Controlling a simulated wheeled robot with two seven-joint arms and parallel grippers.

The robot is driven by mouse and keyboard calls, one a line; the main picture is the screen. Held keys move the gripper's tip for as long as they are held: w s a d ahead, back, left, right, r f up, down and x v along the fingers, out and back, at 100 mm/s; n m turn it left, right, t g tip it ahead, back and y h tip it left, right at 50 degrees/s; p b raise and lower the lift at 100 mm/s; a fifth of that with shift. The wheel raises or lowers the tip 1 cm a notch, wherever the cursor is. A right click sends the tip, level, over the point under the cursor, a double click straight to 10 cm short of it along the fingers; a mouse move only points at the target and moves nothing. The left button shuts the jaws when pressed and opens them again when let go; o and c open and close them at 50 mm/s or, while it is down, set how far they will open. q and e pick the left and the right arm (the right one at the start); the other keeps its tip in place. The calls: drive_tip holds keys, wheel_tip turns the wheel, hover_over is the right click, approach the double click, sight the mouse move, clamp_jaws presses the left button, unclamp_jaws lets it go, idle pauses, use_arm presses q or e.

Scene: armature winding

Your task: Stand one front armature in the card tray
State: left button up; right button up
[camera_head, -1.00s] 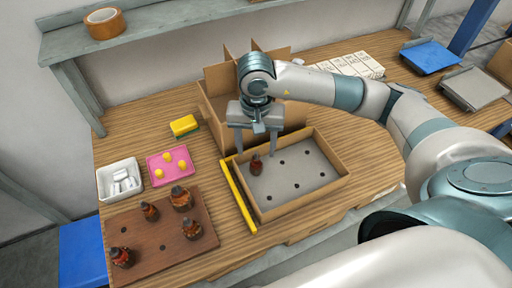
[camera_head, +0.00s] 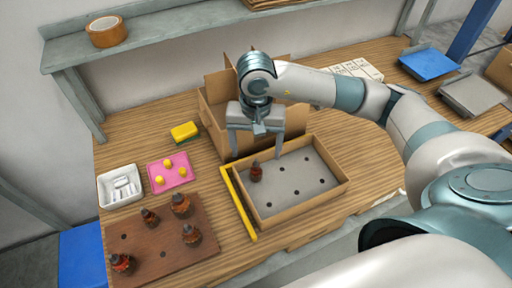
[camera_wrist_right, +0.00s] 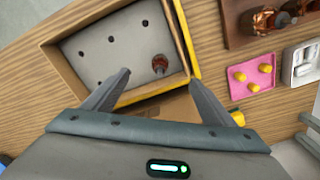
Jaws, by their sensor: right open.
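The card tray (camera_head: 318,196) is a shallow brown cardboard box with a grey, holed floor. One dark, copper-coloured armature (camera_head: 256,172) stands upright in it near the back left corner; it also shows in the right wrist view (camera_wrist_right: 159,65). My right gripper (camera_head: 255,155) is open and empty over the tray's back left edge, its fingers spread and apart from the armature. In the right wrist view the armature lies between and beyond the fingertips (camera_wrist_right: 160,76). Several more armatures (camera_head: 181,205) stand on a brown wooden board (camera_head: 160,256) at the front left. My left gripper is not in view.
A tall divided cardboard box (camera_head: 215,110) stands right behind the tray. A yellow strip (camera_head: 238,203) lies along the tray's left side. A pink tray (camera_head: 182,175) with yellow pieces, a white bin (camera_head: 105,190) and a yellow sponge (camera_head: 185,131) are on the left.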

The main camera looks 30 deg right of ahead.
drive_tip(key=shift+r, duration=0.1)
drive_tip(key=shift+r, duration=0.45)
use_arm(q)
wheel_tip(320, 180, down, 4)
drive_tip(key=b, duration=0.4)
use_arm(e)
wheel_tip(320, 180, up, 16)
drive_tip(key=shift+r, duration=0.15)
drive_tip(key=shift+r, duration=0.15)
idle(0.6)
use_arm(q)
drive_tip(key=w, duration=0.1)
drive_tip(key=b, duration=0.1)
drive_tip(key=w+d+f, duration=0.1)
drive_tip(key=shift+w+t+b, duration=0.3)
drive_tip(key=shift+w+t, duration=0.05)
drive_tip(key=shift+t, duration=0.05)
use_arm(e)
wheel_tip(320, 180, up, 17)
drive_tip(key=shift+r, duration=0.1)
idle(0.6)
